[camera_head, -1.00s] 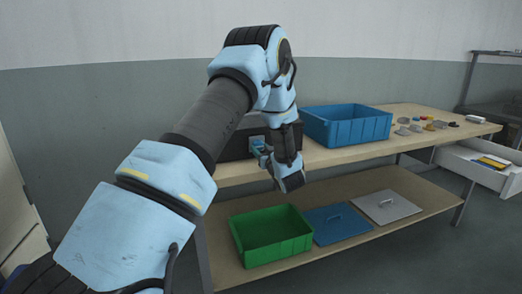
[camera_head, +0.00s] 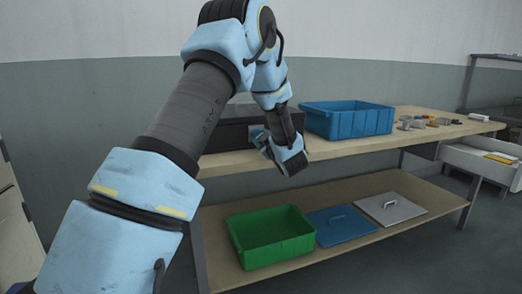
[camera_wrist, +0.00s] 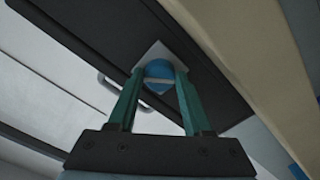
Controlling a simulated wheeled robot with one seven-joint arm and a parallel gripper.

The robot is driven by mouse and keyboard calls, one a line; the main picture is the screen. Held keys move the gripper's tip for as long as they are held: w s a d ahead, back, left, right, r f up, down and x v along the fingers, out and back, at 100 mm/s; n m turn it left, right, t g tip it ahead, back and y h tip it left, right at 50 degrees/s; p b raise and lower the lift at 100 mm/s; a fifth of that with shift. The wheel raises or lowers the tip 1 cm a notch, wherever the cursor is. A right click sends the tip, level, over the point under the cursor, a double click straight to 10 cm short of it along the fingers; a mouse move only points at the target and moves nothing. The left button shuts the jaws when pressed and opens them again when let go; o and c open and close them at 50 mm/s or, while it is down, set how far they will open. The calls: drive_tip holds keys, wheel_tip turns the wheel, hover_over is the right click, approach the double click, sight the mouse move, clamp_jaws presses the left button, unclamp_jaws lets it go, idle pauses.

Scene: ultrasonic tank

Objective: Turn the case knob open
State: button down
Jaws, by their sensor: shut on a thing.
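The dark case (camera_head: 229,130) stands on the wooden table, partly hidden behind my arm. In the wrist view its dark front (camera_wrist: 205,85) carries a light square plate with a round blue knob (camera_wrist: 158,70) that has a pale bar across it. My gripper (camera_wrist: 159,84) has its two green fingers on either side of the knob, shut on it. In the head view my gripper (camera_head: 264,140) is at the case's front, and the knob is hard to make out there.
A blue crate (camera_head: 348,119) stands on the table right of the case, with several small items (camera_head: 430,122) farther right. On the lower shelf are a green crate (camera_head: 270,250), a blue lid (camera_head: 341,225) and a grey lid (camera_head: 391,208). An open drawer (camera_head: 482,160) is at the right.

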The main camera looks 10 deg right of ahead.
drive_tip(key=n+b, duration=0.2)
drive_tip(key=b, duration=0.1)
drive_tip(key=n+b, duration=0.2)
drive_tip(key=b, duration=0.1)
drive_tip(key=n+b, duration=0.2)
drive_tip(key=b, duration=0.1)
drive_tip(key=shift+f, duration=0.3)
drive_tip(key=n+b, duration=0.3)
drive_tip(key=shift+r+b, duration=0.15)
drive_tip(key=shift+b, duration=0.2)
drive_tip(key=shift+r+n+b, duration=0.1)
drive_tip(key=shift+n+b, duration=0.5)
drive_tip(key=shift+b, duration=0.1)
drive_tip(key=shift+r, duration=0.1)
drive_tip(key=shift+c, duration=1.7)
unclamp_jaws()
drive_tip(key=s+d, duration=0.1)
drive_tip(key=s, duration=0.9)
drive_tip(key=shift+s+d, duration=0.2)
drive_tip(key=shift+s, duration=0.2)
